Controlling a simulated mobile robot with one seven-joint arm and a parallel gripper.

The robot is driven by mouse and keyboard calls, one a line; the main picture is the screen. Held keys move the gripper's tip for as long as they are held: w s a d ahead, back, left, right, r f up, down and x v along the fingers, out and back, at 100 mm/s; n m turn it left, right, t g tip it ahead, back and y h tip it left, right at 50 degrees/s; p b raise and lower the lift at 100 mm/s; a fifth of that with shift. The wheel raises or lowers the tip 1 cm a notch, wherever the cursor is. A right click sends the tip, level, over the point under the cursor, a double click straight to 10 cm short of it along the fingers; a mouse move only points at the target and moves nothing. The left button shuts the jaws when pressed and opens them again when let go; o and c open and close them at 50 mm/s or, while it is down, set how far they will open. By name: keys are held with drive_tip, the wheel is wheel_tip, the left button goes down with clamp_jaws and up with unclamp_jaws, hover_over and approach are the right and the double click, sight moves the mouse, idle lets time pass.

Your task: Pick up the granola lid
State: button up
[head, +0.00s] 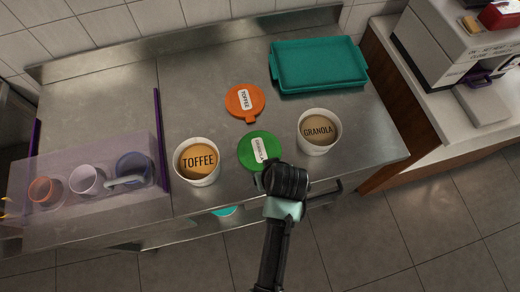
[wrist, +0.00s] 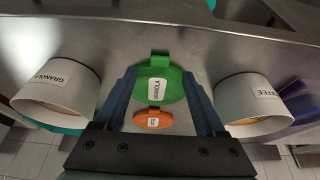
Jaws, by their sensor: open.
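The granola lid is green and round with a white label. It lies flat on the steel counter in the head view (head: 256,147), its near edge partly hidden by my arm. In the wrist view the granola lid (wrist: 172,78) shows between the two fingers, its tab at the top. My gripper (wrist: 158,76) is open and empty, with a finger on either side of the lid in that picture. I cannot tell whether the fingers touch it. In the head view my gripper (head: 264,180) is at the lid's near side, its fingers mostly hidden.
The granola tub (head: 318,145) stands right of the lid and the toffee tub (head: 198,177) left, both open. The orange toffee lid (head: 238,108) lies behind. A teal tray (head: 318,65) is at the back right. A clear bin (head: 105,147) with cups is at left.

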sight(260, 154)
drive_tip(key=shift+x, duration=2)
clamp_jaws()
